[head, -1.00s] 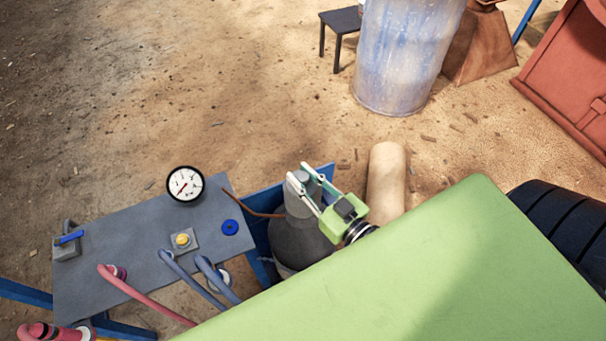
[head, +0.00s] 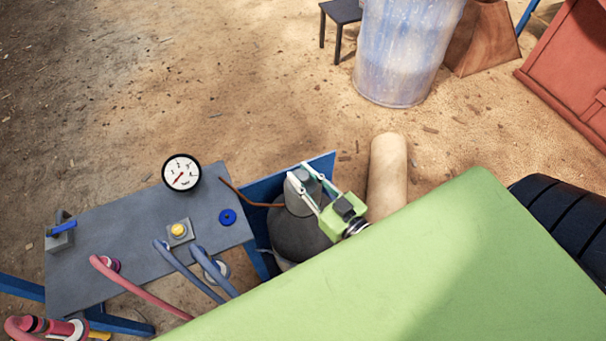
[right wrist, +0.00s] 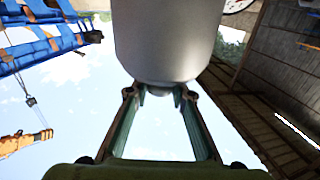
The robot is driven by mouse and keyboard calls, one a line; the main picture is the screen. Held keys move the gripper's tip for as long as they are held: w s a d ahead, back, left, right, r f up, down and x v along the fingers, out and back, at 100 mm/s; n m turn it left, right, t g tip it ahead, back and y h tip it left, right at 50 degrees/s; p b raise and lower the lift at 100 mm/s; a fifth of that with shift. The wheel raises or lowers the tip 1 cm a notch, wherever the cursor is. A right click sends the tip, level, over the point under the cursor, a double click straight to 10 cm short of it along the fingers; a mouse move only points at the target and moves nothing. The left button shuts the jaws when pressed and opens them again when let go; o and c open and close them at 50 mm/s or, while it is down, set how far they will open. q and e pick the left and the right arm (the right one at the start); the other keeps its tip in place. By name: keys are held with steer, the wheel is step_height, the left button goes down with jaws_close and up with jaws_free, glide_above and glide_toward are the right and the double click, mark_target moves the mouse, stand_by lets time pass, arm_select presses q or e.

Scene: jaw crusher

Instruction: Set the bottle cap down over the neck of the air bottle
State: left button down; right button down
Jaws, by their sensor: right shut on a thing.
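The grey bottle cap (head: 306,187) is between the fingers of my right gripper (head: 298,172), which is shut on it. In the right wrist view the cap is the large pale cylinder (right wrist: 167,40) at the top middle, at the fingertips of the gripper (right wrist: 160,92). The dark grey air bottle (head: 297,237) stands upright beside the blue panel. In the head view the cap lines up with the bottle's top and hides its neck. I cannot tell whether cap and neck touch. My left gripper is not in view.
A grey bench (head: 130,235) with a pressure gauge (head: 181,172), a yellow button (head: 178,230) and hoses is left of the bottle. A blue panel (head: 262,192) stands close behind it. A tan roll (head: 387,175) lies to the right. A green surface (head: 430,265) fills the lower right.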

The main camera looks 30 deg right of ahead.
steer(key=c, duration=1.7)
jaws_free()
steer(key=shift+s+f, duration=0.1)
steer(key=shift+s, duration=0.15)
steer(key=s+d, duration=0.2)
steer(key=s, duration=0.9)
steer(key=shift+s+d, duration=0.15)
steer(key=shift+d, duration=0.05)
